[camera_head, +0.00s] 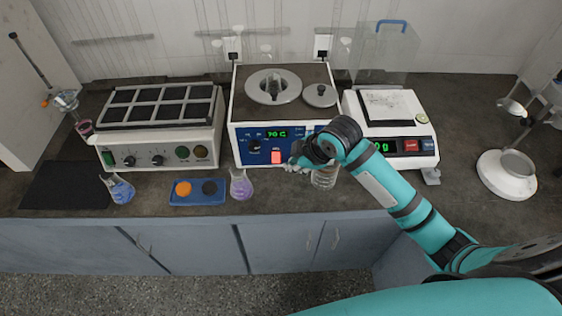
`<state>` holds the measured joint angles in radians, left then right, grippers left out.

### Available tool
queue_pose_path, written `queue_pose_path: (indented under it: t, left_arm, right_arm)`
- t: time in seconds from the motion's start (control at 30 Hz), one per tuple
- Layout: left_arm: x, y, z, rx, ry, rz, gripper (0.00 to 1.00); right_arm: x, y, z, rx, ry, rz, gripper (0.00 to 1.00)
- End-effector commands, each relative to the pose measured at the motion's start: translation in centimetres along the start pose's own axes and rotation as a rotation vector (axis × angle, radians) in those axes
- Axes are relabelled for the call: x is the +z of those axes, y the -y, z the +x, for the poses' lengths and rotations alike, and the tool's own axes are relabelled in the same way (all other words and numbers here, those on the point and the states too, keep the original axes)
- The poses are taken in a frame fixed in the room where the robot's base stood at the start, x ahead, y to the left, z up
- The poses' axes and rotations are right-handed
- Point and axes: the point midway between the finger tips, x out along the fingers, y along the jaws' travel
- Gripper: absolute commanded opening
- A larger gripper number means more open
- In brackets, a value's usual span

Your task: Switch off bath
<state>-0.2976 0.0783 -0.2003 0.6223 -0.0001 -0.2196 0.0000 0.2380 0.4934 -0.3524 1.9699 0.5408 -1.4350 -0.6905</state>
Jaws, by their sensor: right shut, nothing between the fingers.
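The bath (240,106) is a white box with a brown top, a round opening and a blue front panel, standing at the middle back of the bench. Its display (277,134) glows green and seems to read 70 C. A red-orange switch (276,157) sits low on the panel, with a dark knob (254,146) to its left. My right gripper (290,166) is shut and empty at the panel's lower edge, just right of the switch. I cannot tell whether it touches the panel. My wrist hides the panel's right part. My left gripper is not in view.
A clear beaker (324,178) is right by my wrist. A balance (405,140) stands right, a block heater (160,128) left. A blue flask (120,190) is near the front edge.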

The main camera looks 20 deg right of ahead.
Motion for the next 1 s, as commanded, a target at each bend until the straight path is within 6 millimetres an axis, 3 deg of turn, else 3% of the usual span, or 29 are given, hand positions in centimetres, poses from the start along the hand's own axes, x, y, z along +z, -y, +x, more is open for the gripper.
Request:
queue_pose_path:
  t: [0.37, 0.47, 0.87, 1.0]
  left_arm:
    - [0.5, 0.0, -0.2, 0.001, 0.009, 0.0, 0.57]
    - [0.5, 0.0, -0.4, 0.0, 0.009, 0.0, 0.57]
    - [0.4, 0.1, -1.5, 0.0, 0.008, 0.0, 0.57]
    - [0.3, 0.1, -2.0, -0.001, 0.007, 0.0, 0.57]
  right_arm:
    - [0.0, 0.0, 0.7, -0.002, 0.001, -0.001, 0.0]
    - [0.0, 0.1, 1.9, -0.003, 0.001, 0.001, 0.0]
    - [-0.1, 0.0, 9.9, -0.002, 0.0, 0.0, 0.0]
    - [0.1, -1.5, 11.2, 0.002, 0.001, -0.001, 0.0]
